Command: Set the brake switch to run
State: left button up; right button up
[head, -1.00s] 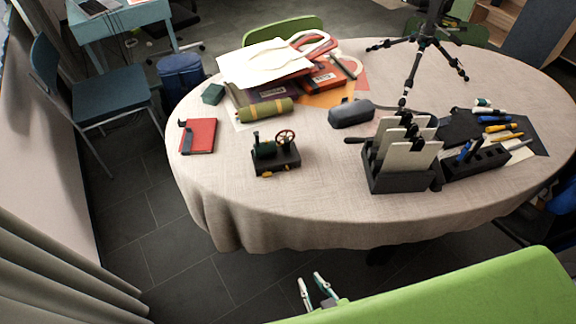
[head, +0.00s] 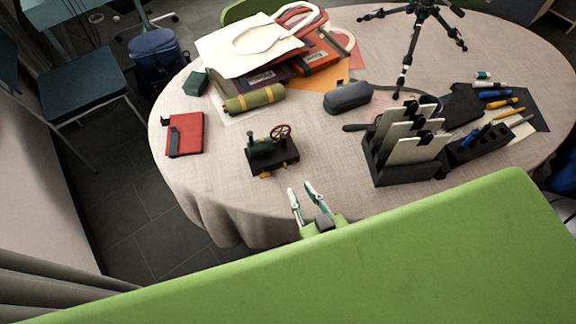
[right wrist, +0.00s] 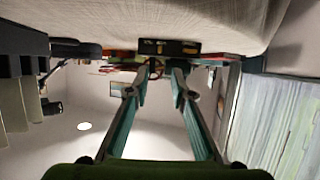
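A small model engine (head: 272,153) stands on the near left part of the table, with a black base, a dark green boiler and a red flywheel (head: 281,132). Small yellow parts (head: 264,175) show at its front edge; I cannot tell which part is the brake switch or how it is set. My right gripper (head: 301,188) is open and empty at the table's near edge, in front of the engine and apart from it. In the right wrist view the engine's dark base (right wrist: 168,47) shows beyond the open fingertips (right wrist: 166,69). My left gripper is out of view.
The tablecloth (head: 225,170) is clear around the engine. A red notebook (head: 186,134) lies to its left. A black holder with pale cards (head: 403,176) stands to the right. A green roll (head: 253,98) and dark case (head: 348,97) lie behind. A broad green surface fills the foreground.

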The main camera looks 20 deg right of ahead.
aim_at(286, 166)
jog(key=x, duration=0.3)
jog(key=shift+w+p, duration=0.3)
jog(key=shift+p, duration=0.1)
jog(key=p+x, duration=0.1)
jog(key=x, duration=0.4)
jog(key=shift+w+f, duration=0.45)
jog(key=shift+w, duration=0.25)
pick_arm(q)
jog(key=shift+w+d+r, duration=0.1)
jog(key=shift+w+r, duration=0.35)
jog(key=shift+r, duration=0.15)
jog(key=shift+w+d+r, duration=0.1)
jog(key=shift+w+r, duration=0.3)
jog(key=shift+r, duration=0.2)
pick_arm(e)
jog(key=shift+w, duration=0.1)
grip_shut()
